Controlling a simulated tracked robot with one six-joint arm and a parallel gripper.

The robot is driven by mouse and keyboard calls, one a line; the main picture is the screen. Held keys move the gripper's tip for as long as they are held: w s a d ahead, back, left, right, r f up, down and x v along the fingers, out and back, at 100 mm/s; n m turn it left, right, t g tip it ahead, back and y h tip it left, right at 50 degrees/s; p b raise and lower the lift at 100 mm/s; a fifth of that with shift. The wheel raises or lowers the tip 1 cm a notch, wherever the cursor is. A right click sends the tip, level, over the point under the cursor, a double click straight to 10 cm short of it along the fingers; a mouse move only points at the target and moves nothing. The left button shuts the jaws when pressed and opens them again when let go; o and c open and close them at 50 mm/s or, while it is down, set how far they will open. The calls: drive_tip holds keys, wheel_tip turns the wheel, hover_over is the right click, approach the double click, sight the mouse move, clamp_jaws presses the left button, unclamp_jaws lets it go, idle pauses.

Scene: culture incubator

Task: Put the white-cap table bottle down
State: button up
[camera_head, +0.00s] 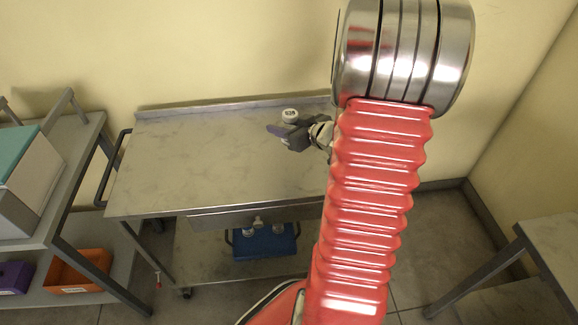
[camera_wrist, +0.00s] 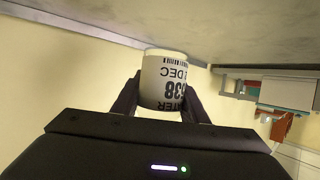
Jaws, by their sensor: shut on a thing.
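In the wrist view the bottle (camera_wrist: 163,80) is a white cylinder with a black printed label and barcode, between the two fingers (camera_wrist: 160,98). The table surface (camera_wrist: 230,30) shows along the top of that view. I cannot tell whether the bottle touches the table.
The tabletop left of my gripper is clear. A raised lip (camera_head: 220,102) runs along its back by the wall. A blue tray (camera_head: 265,243) with white-topped items is on the lower shelf. A shelf unit (camera_head: 75,150) with an orange bin (camera_head: 80,270) stands left; another table (camera_head: 550,215) stands right.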

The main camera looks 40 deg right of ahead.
drive_tip(key=shift+f, duration=0.1)
drive_tip(key=shift+f, duration=2.85)
drive_tip(key=shift+f, duration=2.05)
drive_tip(key=shift+f, duration=0.15)
drive_tip(key=o, duration=1.1)
